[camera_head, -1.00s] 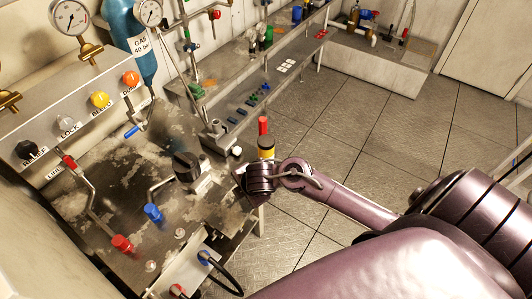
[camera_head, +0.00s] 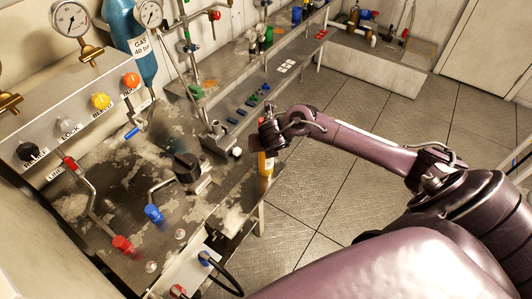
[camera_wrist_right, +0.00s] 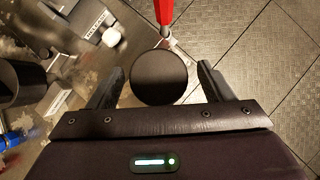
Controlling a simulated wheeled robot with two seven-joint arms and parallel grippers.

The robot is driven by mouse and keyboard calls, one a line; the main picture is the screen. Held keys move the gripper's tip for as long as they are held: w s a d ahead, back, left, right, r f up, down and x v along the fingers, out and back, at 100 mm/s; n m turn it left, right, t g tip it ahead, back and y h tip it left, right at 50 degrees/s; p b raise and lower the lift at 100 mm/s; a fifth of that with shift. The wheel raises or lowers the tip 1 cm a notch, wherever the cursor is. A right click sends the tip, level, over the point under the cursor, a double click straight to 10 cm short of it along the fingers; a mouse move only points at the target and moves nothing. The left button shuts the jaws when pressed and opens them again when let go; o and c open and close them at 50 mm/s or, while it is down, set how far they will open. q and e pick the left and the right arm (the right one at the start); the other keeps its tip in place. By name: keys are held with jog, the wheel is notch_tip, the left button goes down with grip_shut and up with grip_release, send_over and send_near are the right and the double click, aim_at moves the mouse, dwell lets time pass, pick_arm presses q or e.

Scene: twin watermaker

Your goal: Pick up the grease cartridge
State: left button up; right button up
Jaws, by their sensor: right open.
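The grease cartridge (camera_head: 265,164) looks like an upright yellow-orange cylinder at the bench's right edge in the head view. Its upper part is hidden behind my right gripper (camera_head: 268,136), which is right above it. In the right wrist view a round black end (camera_wrist_right: 159,78), seemingly the cartridge's top, lies between the two fingers of my right gripper (camera_wrist_right: 160,84). The fingers are open, with a gap visible on both sides of it. I cannot tell how far down the fingers reach. My left gripper is not in view.
A red part with a metal end (camera_wrist_right: 164,14) is just beyond the black end in the wrist view. The bench carries a black knob (camera_head: 187,166), a blue-handled valve (camera_head: 154,213) and a red one (camera_head: 122,245). Open floor (camera_head: 330,185) lies to the right.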

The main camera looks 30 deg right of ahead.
jog(key=shift+w+d+f, duration=0.1)
jog(key=shift+w+f, duration=0.2)
jog(key=shift+f, duration=0.1)
grip_shut()
